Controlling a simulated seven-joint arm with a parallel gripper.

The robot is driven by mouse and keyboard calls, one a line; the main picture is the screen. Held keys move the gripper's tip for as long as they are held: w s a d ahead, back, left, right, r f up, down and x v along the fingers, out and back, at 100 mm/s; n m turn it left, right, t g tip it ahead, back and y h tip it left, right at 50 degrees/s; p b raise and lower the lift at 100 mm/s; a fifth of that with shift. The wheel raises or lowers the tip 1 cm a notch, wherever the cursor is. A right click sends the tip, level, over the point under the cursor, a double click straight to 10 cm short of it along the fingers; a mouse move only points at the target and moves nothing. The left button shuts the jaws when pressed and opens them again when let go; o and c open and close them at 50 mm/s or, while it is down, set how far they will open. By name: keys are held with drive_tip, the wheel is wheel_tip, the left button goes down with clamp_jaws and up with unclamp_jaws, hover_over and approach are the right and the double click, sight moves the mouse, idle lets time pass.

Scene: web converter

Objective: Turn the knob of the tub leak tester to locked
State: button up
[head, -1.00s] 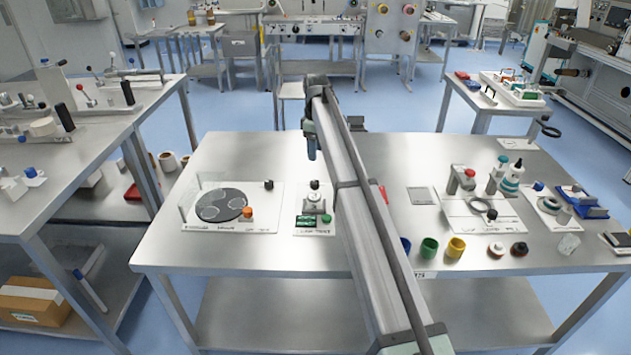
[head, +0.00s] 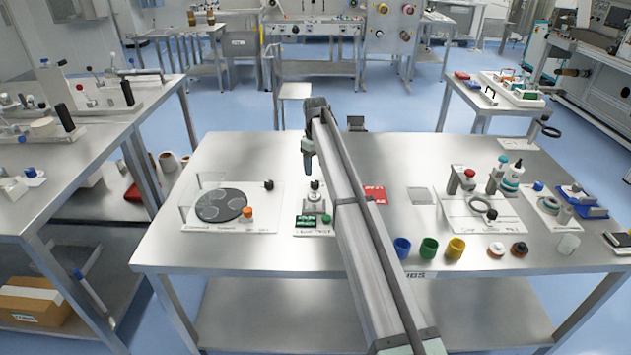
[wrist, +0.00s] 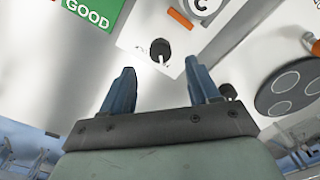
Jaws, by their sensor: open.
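The tester board (head: 300,232) lies left of my arm on the middle table. I take it as the tub leak tester; its lettering is too small to read. A small black knob (head: 315,185) tops its grey body; its setting cannot be read. My gripper (head: 308,168) hangs above and just behind this knob, apart from it. In the wrist view my gripper (wrist: 161,67) is open and empty. The black knob (wrist: 160,48) shows beyond the gap between its fingertips.
A board with a dark disc (head: 220,204) and an orange knob (head: 247,212) lies to the left. A red card (head: 376,194) lies right of my arm, with blue, green and yellow cups (head: 429,248) nearer. Bare table lies in front of the boards.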

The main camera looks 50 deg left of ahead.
sight(316, 182)
drive_tip(key=shift+f, duration=3.35)
drive_tip(key=shift+c, duration=0.2)
drive_tip(key=c, duration=1)
